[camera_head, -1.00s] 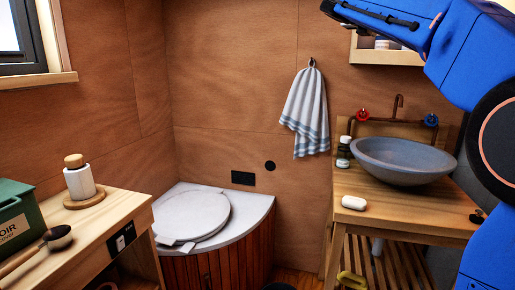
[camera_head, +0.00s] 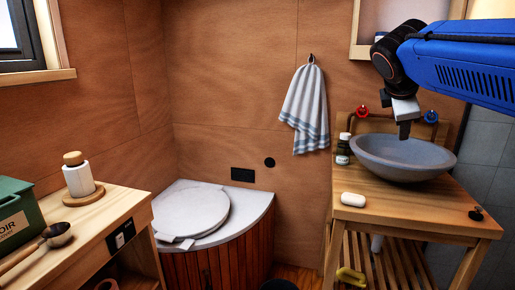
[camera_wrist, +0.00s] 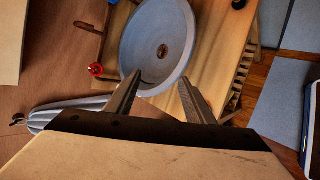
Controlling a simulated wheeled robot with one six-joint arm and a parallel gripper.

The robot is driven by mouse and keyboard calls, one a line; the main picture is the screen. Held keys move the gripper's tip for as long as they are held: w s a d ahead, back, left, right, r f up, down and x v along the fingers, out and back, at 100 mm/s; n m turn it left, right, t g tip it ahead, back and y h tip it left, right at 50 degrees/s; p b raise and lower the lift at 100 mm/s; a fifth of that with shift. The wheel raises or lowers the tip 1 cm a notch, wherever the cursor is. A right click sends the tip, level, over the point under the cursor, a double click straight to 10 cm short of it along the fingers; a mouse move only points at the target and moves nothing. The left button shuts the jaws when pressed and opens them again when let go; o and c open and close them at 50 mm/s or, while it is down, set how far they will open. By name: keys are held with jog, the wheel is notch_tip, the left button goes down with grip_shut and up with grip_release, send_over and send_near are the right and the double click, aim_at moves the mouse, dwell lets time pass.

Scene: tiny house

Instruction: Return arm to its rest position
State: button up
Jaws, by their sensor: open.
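My blue arm reaches in from the upper right in the head view. My gripper (camera_head: 405,128) points down above the grey basin (camera_head: 393,170) and hides part of its back rim. In the wrist view my gripper (camera_wrist: 159,92) has its two fingers spread apart with nothing between them. The basin (camera_wrist: 137,45) lies just beyond the fingertips in that view.
A striped towel (camera_head: 306,108) hangs on the wall. A toilet (camera_head: 240,228) stands in the corner. A wooden counter (camera_head: 100,222) with a green box (camera_head: 17,215) is at left.

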jog(key=s+a+f+m+g+y, duration=0.1)
jog(key=s+a+f+m+y, duration=0.2)
jog(key=s+f+m, duration=0.4)
jog(key=s+a+f+m+g+y, duration=0.2)
jog(key=s+a+f+m, duration=0.3)
jog(key=s+f, duration=1.4)
notch_tip(320, 180, down, 6)
jog(key=m+y, duration=0.1)
jog(key=m, duration=0.2)
jog(key=shift+s+a+r, duration=0.15)
jog(key=shift+s+a, duration=0.05)
jog(key=shift+a, duration=0.1)
